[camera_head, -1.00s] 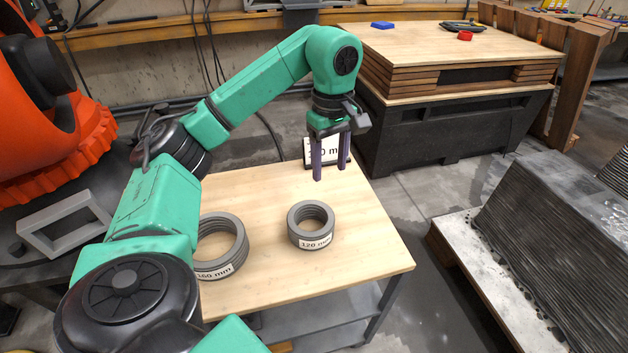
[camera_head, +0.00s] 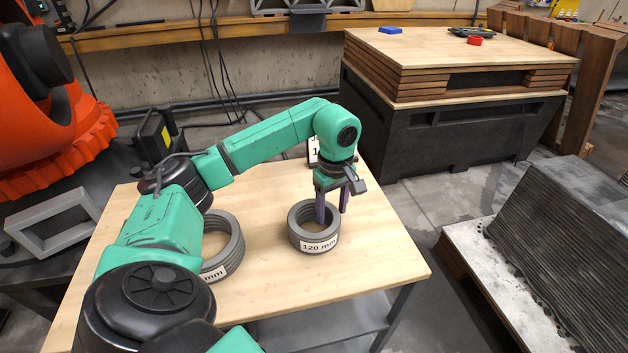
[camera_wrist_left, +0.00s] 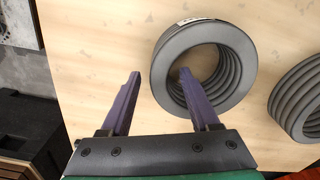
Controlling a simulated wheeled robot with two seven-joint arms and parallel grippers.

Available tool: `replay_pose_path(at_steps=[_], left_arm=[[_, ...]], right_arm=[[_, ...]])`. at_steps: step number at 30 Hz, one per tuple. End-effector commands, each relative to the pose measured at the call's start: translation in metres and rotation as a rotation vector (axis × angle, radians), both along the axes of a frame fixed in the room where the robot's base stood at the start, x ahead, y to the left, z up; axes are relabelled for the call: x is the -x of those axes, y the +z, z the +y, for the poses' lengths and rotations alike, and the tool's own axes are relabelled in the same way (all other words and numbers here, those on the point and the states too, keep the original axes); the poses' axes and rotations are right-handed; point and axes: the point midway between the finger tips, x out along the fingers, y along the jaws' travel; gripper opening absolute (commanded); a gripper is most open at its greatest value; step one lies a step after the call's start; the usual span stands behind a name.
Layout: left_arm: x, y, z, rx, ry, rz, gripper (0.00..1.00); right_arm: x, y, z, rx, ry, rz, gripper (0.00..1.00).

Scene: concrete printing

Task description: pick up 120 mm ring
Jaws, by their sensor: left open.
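The 120 mm ring (camera_head: 297,236) is a grey, ribbed, thick-walled ring lying flat on the wooden table, with a white "120 mm" label on its front. In the wrist view the ring (camera_wrist_left: 165,50) shows from above. I cannot tell how far the tips are above the rim. My right gripper is not in view.
A larger grey ring (camera_head: 232,252) stands to the left, partly behind my arm, its label half hidden. A white sign (camera_head: 312,150) stands at the table's back, partly covered by my arm. The table (camera_head: 370,265) is clear at front right. An orange machine (camera_head: 50,130) is at left.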

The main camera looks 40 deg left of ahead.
Motion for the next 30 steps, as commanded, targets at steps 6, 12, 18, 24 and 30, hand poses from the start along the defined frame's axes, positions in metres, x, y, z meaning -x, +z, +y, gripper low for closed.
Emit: replay_pose_path(at_steps=[6,12,18,24,30], left_arm=[[0.0000,-0.0130,-0.0001,0.000,0.000,-0.001,0.62],[0.0000,-0.0127,0.0000,0.000,0.000,-0.001,0.16],[0.0000,-0.0125,0.0000,0.000,0.000,-0.001,0.00],[0.0000,-0.0124,0.0000,0.000,0.000,-0.001,0.00],[0.0000,-0.0122,0.0001,0.000,0.000,-0.001,0.00]], right_arm=[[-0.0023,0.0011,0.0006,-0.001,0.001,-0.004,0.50],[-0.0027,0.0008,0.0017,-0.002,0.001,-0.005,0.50],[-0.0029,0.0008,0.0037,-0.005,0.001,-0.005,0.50],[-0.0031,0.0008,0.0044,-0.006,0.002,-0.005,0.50],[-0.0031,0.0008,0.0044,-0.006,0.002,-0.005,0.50]])
